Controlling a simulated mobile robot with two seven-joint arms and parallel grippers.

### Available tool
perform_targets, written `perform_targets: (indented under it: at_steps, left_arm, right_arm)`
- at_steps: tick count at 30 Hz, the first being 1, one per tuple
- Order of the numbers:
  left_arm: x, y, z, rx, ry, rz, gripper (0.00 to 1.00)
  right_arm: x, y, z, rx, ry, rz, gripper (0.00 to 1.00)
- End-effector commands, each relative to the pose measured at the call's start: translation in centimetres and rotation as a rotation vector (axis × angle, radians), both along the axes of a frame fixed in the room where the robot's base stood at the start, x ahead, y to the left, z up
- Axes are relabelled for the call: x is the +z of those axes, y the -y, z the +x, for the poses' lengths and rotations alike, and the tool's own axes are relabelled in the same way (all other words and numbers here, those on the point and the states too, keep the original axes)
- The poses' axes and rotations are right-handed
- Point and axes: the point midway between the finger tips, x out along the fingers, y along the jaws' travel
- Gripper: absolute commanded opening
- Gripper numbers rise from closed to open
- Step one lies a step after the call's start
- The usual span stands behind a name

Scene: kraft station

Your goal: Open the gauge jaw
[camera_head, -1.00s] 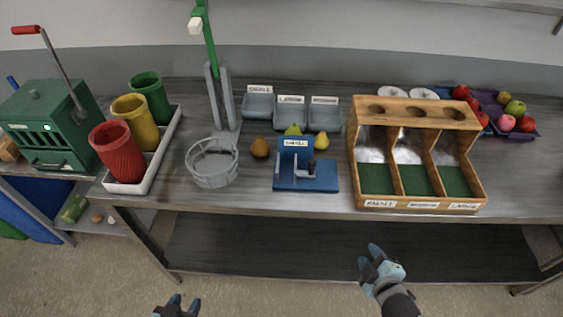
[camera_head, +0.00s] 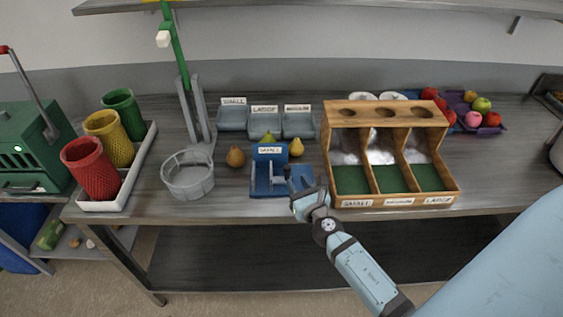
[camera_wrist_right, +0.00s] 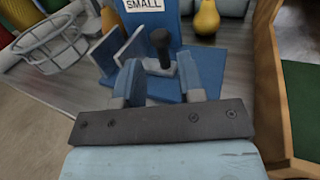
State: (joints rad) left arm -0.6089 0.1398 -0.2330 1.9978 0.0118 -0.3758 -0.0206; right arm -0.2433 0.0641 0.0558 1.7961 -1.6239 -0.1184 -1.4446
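The blue gauge (camera_head: 265,190) stands near the table's front edge, with a "SMALL" sign on its upright back. In the right wrist view, the gauge (camera_wrist_right: 213,65) shows upright plates at left and a grey jaw piece (camera_wrist_right: 155,67) with a dark knob (camera_wrist_right: 161,42). A gap separates the plates from the knob piece. My right gripper (camera_head: 293,184) is at the gauge's right front side. In the right wrist view, its two fingers (camera_wrist_right: 158,72) are apart, with the knob just beyond and between their tips; contact cannot be told. My left gripper is out of view.
A wooden three-bay sorter (camera_head: 388,110) stands close to the right of my gripper. A grey wire basket (camera_head: 188,178) and a brown pear (camera_head: 235,157) are left of the gauge. A yellow pear (camera_head: 296,147) and grey trays (camera_head: 264,124) are behind it.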

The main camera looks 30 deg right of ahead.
Motion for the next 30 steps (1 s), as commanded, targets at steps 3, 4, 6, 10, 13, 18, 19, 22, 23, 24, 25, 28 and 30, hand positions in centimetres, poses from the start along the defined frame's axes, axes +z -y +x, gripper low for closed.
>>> perform_targets:
  at_steps: [3, 4, 6, 10, 13, 18, 19, 22, 23, 24, 25, 28, 30]
  left_arm:
    - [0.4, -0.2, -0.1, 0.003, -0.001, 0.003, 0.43]
    - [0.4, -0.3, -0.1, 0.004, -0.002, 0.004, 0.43]
    - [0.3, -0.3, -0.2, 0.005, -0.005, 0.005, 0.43]
    - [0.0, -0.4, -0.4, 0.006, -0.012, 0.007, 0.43]
    - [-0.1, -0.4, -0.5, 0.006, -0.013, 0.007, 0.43]
    - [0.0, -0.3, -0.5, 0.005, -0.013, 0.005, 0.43]
    - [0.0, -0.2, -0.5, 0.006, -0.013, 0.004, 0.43]
    - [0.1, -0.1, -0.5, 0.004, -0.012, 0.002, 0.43]
    - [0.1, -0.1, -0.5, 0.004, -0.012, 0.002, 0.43]
    - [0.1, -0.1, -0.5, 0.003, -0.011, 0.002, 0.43]
    - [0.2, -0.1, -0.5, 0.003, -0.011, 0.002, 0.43]
    - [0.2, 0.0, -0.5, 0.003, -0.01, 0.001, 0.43]
    - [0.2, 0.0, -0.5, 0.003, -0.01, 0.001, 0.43]
  right_arm:
    - [0.3, 0.4, 2.8, -0.001, 0.002, 0.002, 0.36]
    - [0.2, 0.5, 3.5, -0.001, 0.002, 0.002, 0.36]
    - [0.1, 0.7, 4.8, -0.001, 0.001, 0.002, 0.36]
    - [0.1, 1.0, 7.0, 0.0, 0.0, 0.003, 0.36]
    - [0.0, 1.2, 8.1, 0.0, 0.0, 0.003, 0.36]
    - [0.0, 1.4, 9.0, 0.0, 0.0, 0.003, 0.36]
    - [0.0, 1.4, 9.1, 0.0, -0.001, 0.003, 0.36]
    - [0.0, 1.4, 9.1, 0.0, -0.001, 0.003, 0.36]
    - [0.0, 1.4, 9.1, 0.0, -0.001, 0.003, 0.36]
    - [0.0, 1.4, 9.1, 0.0, -0.001, 0.003, 0.36]
    - [0.0, 1.4, 9.1, 0.0, -0.001, 0.003, 0.36]
    - [0.0, 1.4, 9.1, 0.0, -0.001, 0.003, 0.22]
    - [0.0, 1.4, 9.1, 0.0, -0.001, 0.003, 0.06]
